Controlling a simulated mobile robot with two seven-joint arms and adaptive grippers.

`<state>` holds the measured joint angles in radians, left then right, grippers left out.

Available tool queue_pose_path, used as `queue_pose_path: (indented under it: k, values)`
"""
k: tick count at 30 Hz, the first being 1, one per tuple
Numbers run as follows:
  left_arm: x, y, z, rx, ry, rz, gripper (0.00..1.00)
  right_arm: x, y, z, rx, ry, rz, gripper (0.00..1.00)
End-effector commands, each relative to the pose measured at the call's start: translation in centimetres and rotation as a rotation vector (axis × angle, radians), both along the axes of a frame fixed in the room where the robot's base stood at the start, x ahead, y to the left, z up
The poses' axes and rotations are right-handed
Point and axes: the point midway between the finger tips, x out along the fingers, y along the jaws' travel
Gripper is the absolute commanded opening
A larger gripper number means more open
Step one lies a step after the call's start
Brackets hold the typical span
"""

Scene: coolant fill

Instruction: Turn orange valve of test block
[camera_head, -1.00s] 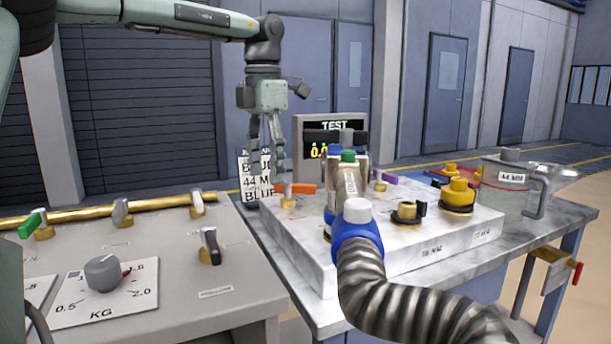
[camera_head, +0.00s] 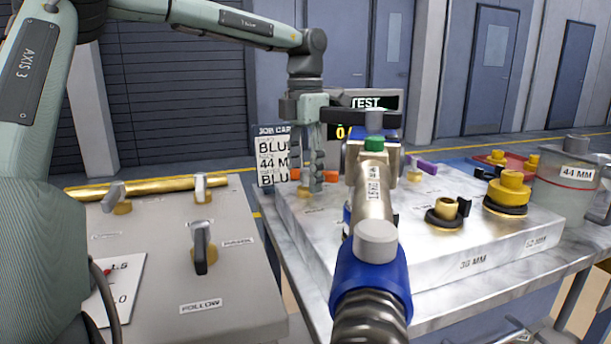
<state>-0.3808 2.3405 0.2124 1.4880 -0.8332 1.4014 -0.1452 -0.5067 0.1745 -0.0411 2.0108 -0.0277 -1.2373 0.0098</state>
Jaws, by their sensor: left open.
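The marble-look test block (camera_head: 400,245) sits on the table. The orange valve (camera_head: 331,176) is at its back left. My left gripper (camera_head: 311,188) points straight down at the valve, its fingers open, and its arm comes in from the left. Orange shows on both sides of the fingers, which hide the middle of the handle. I cannot tell whether the fingers touch it. My right gripper is not in view.
A hose coupling (camera_head: 372,200) with a blue collar rises in front of the block's middle. A purple handle (camera_head: 427,167), yellow caps (camera_head: 510,190) and a clear jug (camera_head: 570,185) are to the right. A job card (camera_head: 272,157) stands behind. A grey control panel (camera_head: 150,270) fills the left.

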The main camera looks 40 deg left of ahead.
Motion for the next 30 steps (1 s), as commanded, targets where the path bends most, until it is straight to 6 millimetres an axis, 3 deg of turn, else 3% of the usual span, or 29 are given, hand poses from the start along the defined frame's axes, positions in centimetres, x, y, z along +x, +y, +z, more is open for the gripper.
queue_pose_path:
  k: [10,22,30]
  values:
    - [-0.01,-0.01,-0.52,0.001,0.0,-0.001,0.51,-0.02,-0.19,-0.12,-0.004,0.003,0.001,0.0]
    - [-0.01,-0.01,-0.48,0.0,0.0,-0.001,0.01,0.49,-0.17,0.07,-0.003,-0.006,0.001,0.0]
    - [0.0,-0.01,-0.47,0.001,0.0,0.015,0.0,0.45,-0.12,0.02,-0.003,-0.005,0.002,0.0]
